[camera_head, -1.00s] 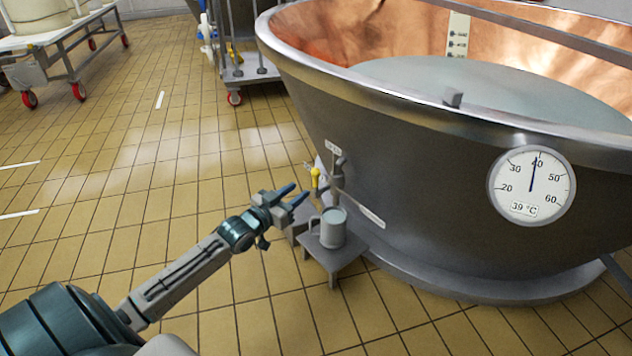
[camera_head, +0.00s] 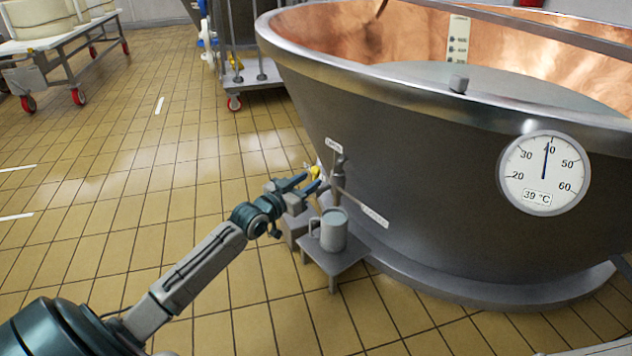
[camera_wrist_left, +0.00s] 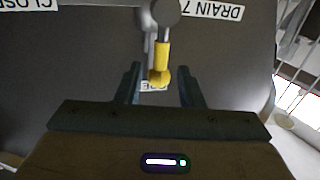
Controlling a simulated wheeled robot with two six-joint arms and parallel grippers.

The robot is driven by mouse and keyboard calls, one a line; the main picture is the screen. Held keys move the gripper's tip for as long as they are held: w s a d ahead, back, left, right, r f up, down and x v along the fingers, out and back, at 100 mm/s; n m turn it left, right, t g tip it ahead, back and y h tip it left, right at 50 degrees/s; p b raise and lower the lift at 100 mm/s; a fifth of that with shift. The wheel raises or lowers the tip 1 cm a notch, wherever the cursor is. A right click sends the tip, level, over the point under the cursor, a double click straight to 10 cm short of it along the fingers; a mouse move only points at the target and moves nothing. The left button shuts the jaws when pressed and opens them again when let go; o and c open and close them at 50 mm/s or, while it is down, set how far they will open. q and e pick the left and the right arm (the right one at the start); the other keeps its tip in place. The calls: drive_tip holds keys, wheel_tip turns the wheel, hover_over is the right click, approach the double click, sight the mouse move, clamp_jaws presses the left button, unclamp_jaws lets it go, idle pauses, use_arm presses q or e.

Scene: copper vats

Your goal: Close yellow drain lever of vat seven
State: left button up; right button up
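The yellow drain lever (camera_head: 315,172) sticks out from the tap on the vat's side. In the left wrist view the yellow lever (camera_wrist_left: 160,64) hangs from a grey pivot, beside a label reading DRAIN 7; a CLOSED label is at the upper left. My left gripper (camera_head: 312,182) is open at the lever. In the wrist view the lever's tip appears between the two fingers (camera_wrist_left: 160,85), with gaps on both sides. Vat seven (camera_head: 430,190) is a large steel vat with a copper inside. My right gripper is not in view.
A metal jug (camera_head: 334,232) stands on a small grey stool (camera_head: 352,252) below the tap. A round dial (camera_head: 544,173) is on the vat's side. A trolley (camera_head: 60,45) stands at the far left. The tiled floor at left is clear.

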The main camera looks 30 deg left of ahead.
sight(314, 177)
use_arm(q)
drive_tip(key=shift+w+d+f+b, duration=0.15)
drive_tip(key=shift+w+b, duration=0.15)
drive_tip(key=shift+w, duration=0.3)
drive_tip(key=shift+w+d+f+b, duration=0.15)
drive_tip(key=shift+w+b, duration=0.15)
drive_tip(key=shift+w, duration=0.3)
drive_tip(key=shift+w+r+b, duration=0.15)
drive_tip(key=shift+w+b, duration=0.15)
drive_tip(key=shift+w, duration=0.5)
clamp_jaws()
